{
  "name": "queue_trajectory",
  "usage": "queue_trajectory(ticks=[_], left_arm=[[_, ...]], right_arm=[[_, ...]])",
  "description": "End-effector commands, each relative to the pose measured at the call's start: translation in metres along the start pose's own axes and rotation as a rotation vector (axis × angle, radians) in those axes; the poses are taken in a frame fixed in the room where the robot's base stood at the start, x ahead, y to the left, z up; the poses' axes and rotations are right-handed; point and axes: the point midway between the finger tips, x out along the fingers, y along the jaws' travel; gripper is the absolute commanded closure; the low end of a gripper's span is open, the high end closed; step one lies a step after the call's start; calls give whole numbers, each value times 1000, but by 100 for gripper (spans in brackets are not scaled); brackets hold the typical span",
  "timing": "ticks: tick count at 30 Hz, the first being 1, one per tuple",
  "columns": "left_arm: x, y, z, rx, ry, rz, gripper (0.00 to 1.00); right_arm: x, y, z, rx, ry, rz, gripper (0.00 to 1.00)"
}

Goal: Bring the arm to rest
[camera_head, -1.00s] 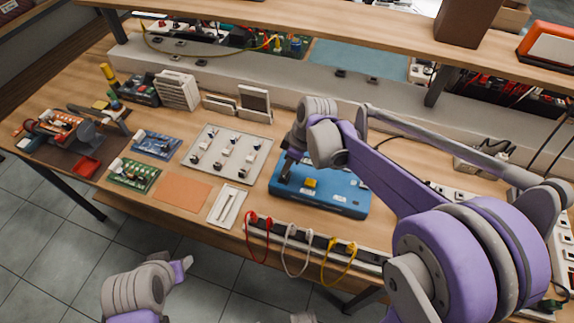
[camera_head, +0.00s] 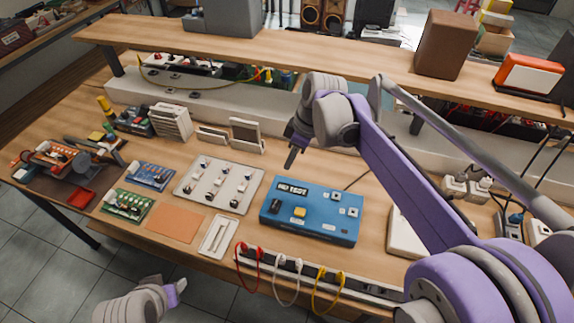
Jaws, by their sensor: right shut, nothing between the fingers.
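My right arm reaches in from the right, with its purple and grey links over the right part of the bench. My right gripper (camera_head: 292,157) hangs above the bench behind the blue test box (camera_head: 312,222). It is shut and empty, apart from the box. My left arm shows only in part at the lower left, over the floor in front of the bench. My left gripper (camera_head: 180,286) is partly seen there, and its fingers are too unclear to tell their state.
A tray with small switches (camera_head: 232,205), an orange mat (camera_head: 175,224) and green and blue circuit boards (camera_head: 126,206) lie on the bench. Red, white and yellow cables (camera_head: 325,289) hang at the front edge.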

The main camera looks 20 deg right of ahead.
Motion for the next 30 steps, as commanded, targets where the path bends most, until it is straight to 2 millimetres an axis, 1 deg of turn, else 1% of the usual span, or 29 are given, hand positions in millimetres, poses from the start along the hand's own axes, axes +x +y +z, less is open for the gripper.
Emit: queue_trajectory(ticks=[13, 17, 20, 23, 27, 30], left_arm=[[0, 0, 0, 0, 0, 0, 50], [0, 0, 0, 0, 0, 0, 50], [0, 0, 0, 0, 0, 0, 50], [0, 0, 0, 0, 0, 0, 50], [0, 0, 0, 0, 0, 0, 50], [0, 0, 0, 0, 0, 0, 50]], right_arm=[[0, 0, 0, 1, 0, 1, 100], [0, -10, 7, 43, -3, 23, 100], [-1, -29, 22, 141, -3, 72, 100], [2, -56, 45, 283, 9, 144, 100], [14, -93, 82, 491, 53, 250, 100], [26, -115, 107, 625, 99, 315, 100]])
